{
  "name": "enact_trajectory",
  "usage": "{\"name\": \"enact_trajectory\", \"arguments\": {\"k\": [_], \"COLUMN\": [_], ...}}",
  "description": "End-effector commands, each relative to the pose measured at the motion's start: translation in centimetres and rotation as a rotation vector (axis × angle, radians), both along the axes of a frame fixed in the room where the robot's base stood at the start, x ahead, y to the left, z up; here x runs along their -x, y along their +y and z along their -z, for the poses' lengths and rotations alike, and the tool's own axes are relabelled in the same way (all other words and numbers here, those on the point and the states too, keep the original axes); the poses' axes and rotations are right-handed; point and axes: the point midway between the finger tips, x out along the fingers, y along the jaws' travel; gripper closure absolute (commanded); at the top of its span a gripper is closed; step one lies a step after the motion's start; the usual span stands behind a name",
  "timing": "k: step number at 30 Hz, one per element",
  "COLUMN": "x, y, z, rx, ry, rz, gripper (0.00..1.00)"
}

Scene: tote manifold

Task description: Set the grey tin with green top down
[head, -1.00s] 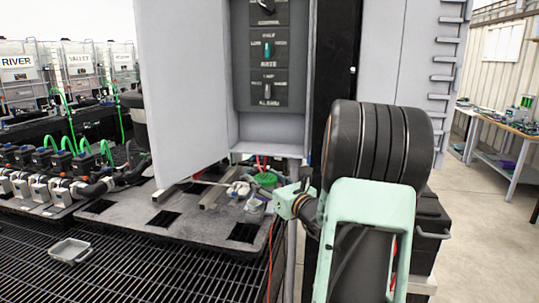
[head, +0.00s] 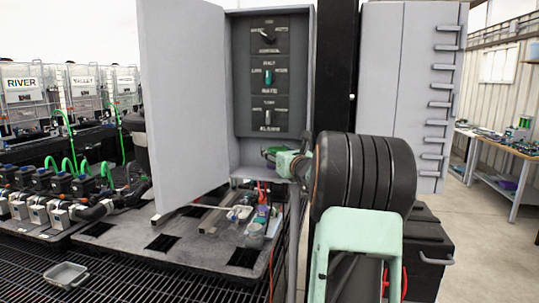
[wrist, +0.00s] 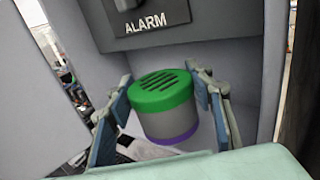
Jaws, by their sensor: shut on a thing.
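The grey tin with a green slotted top (wrist: 165,117) and a purple base band sits upright between the fingers of my gripper (wrist: 162,108) in the wrist view. The fingers are shut on its two sides. In the head view my gripper (head: 272,158) is at the lower part of the open grey control cabinet (head: 243,150), above the dark platform. Only a bit of the tin's green shows there, and my gripper hides most of it. The wrist view shows the cabinet's inner wall and ALARM panel (wrist: 146,25) behind the tin.
The open cabinet door (head: 185,100) stands to the left. A grey tray (head: 66,275) lies on the grating.

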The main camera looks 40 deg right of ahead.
Motion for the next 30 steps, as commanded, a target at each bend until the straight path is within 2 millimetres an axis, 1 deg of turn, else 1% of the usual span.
{"name": "enact_trajectory", "arguments": {"k": [1,6,9,13,15,18,21,24,30], "x": [-1.3,-4.0,-4.9,-5.5,-6.2,-6.2,-6.2,-6.2,-6.1], "y": [-0.2,-1.0,-1.3,-1.5,-1.7,-1.7,-1.7,-1.7,-1.7], "z": [-0.2,-0.2,-0.2,-0.1,-0.2,1.8,3.0,3.5,3.5], "rx": [-0.002,-0.001,0.0,-0.001,0.0,-0.003,-0.002,0.0,0.002], "ry": [-0.002,-0.001,-0.001,-0.001,-0.002,0.002,0.0,-0.001,-0.002], "rz": [-0.004,-0.002,-0.002,-0.002,-0.002,-0.001,-0.001,-0.001,-0.001], "gripper": [0.83,0.83,0.83,0.83,0.83,0.83,0.83,0.83,0.83]}}
